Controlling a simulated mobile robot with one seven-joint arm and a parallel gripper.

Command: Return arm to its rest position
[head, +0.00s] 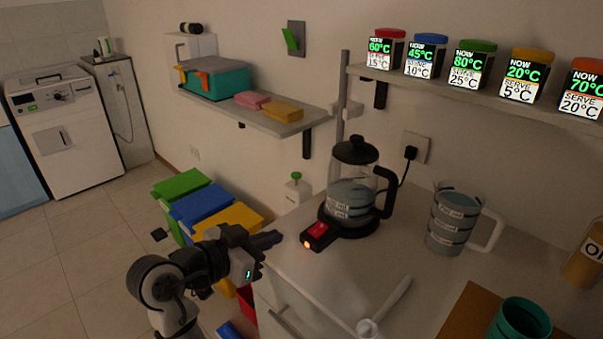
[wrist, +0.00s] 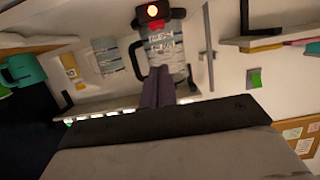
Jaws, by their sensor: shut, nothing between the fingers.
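My gripper (head: 268,240) is shut and empty. It is held out over the left edge of the counter (head: 288,275), with its fingertips pointing towards the kettle. In the wrist view the closed fingers (wrist: 158,85) show in the middle, in front of the kettle. The glass kettle (head: 352,192) with a black lid and handle stands on its black base (head: 345,228). The base has a red switch (head: 318,230) and a lit orange light. My arm comes up from the bottom left of the head view, bent at a dark joint.
A measuring jug (head: 452,220) stands right of the kettle, and a white spoon (head: 390,305) lies in front. A green cup (head: 518,318) is at the lower right. Several labelled jars line the upper shelf (head: 450,88). Coloured bins (head: 205,208) stand left of the counter. The floor further left is mostly clear.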

